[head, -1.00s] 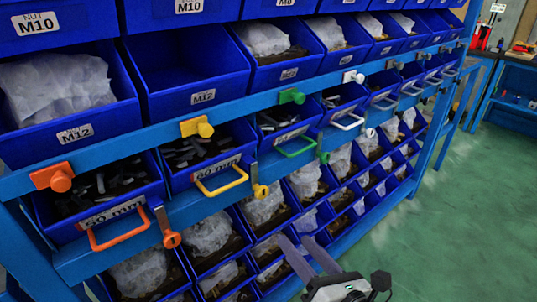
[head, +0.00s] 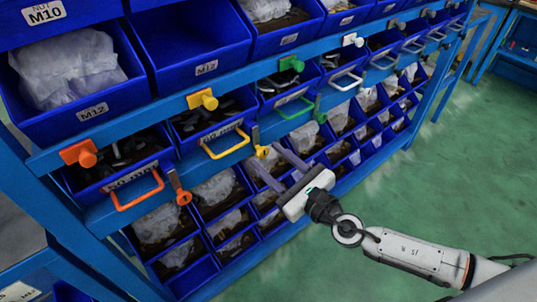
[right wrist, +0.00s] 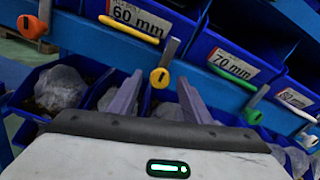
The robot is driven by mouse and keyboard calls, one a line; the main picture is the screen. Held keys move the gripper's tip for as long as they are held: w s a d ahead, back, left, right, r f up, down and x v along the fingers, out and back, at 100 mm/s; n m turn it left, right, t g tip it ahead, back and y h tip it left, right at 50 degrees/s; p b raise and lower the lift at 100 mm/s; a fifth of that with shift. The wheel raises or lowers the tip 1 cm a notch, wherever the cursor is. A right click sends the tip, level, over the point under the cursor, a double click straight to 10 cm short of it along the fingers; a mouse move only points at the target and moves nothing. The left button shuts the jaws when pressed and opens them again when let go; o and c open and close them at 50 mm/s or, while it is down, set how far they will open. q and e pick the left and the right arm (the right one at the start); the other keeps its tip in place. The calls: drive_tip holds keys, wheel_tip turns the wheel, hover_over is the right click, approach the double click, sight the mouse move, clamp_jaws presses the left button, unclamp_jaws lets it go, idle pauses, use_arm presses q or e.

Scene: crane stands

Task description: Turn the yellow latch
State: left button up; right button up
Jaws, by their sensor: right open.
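The yellow latch (head: 261,149) is on the lower blue rail, just right of the yellow drawer handle (head: 226,145). It has a metal lever pointing up and a yellow round knob at its lower end. In the right wrist view the yellow latch (right wrist: 160,78) shows between and beyond the fingertips, its lever tilted slightly right. My right gripper (head: 263,157) is open and empty, with its fingertips close to the latch knob; I cannot tell whether they touch it. The right gripper (right wrist: 160,92) also shows in the wrist view. My left gripper is not in view.
An orange latch (head: 180,188) and a green latch (head: 319,110) flank the yellow one. A yellow knob (head: 203,100) sits on the upper rail. Blue bins (head: 78,70) fill the rack above and below. Green floor (head: 400,190) is open on the right.

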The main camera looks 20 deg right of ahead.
drive_tip(key=shift+w+a, duration=0.2)
drive_tip(key=shift+w, duration=0.25)
drive_tip(key=shift+c, duration=0.4)
drive_tip(key=c, duration=1)
drive_tip(key=shift+o, duration=0.2)
